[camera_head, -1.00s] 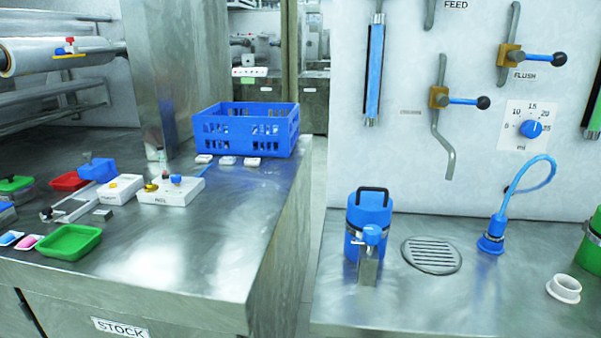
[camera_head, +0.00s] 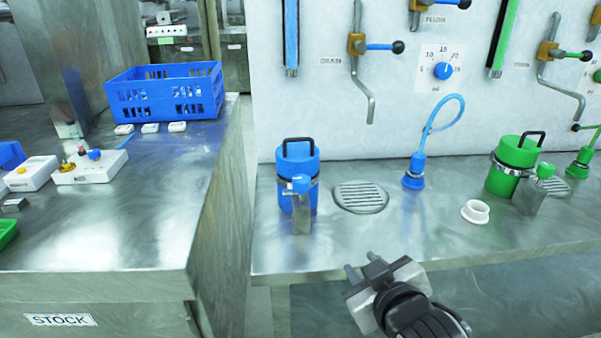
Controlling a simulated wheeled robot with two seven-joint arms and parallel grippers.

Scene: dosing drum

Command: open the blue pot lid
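The blue pot (camera_head: 298,176) stands upright on the right-hand steel counter, left of the round drain grate. Its blue lid (camera_head: 296,149) with a black handle (camera_head: 295,141) is on top. My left gripper is not in view.
A round drain grate (camera_head: 360,197), a blue hose nozzle (camera_head: 413,172), a white ring (camera_head: 475,212) and a green pot (camera_head: 513,165) share the counter (camera_head: 400,235). A blue crate (camera_head: 165,93) stands on the left counter. A gap separates the counters. Valve levers hang on the wall.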

